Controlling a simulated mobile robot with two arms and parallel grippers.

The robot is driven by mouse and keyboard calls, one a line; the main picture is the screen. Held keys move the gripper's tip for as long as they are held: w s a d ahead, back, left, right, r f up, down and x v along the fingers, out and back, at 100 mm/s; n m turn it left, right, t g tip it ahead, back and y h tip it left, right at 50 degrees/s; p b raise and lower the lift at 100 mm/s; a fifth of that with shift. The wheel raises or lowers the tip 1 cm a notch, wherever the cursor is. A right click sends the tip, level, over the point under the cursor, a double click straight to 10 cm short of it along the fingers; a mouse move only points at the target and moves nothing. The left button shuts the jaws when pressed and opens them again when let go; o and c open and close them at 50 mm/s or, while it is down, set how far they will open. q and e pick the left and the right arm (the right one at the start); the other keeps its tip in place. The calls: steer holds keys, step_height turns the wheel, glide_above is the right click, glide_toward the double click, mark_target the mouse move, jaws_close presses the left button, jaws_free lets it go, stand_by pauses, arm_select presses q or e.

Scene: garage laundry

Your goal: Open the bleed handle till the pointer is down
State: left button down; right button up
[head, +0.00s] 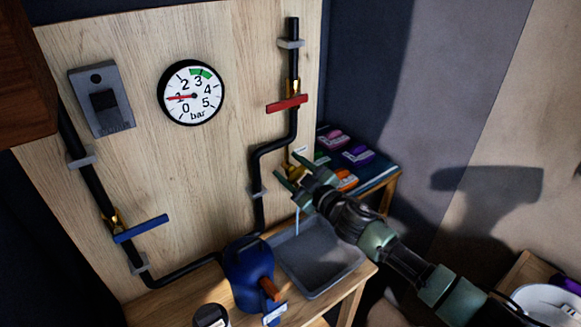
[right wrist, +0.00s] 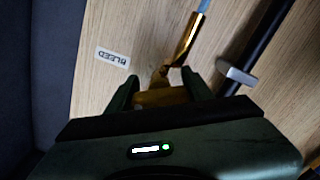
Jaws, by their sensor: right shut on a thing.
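The round pressure gauge (head: 192,93) on the wooden board has a red pointer aimed left, at about 1, below the green band near 3. My right gripper (head: 294,182) is at the brass bleed valve, beside the black pipe. In the right wrist view its jaws (right wrist: 160,100) are shut on the yellow bleed handle (right wrist: 158,96), below the brass spout (right wrist: 188,42) and the "BLEED" label (right wrist: 113,57). A thin pale-blue stream (head: 297,221) runs down toward the grey tray (head: 337,283). My left gripper is out of view.
A red valve lever (head: 287,104) is above on the right pipe; a blue lever (head: 141,229) is on the left pipe. A grey switch box (head: 102,99) hangs left of the gauge. A blue jug (head: 248,272) stands beside the tray. Coloured items (head: 358,155) lie behind my right arm.

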mark_target(300, 177)
steer(key=shift+n, duration=0.4)
steer(key=o, duration=1.4)
steer(key=v, duration=0.8)
steer(key=shift+b, duration=0.35)
steer(key=shift+a, duration=0.1)
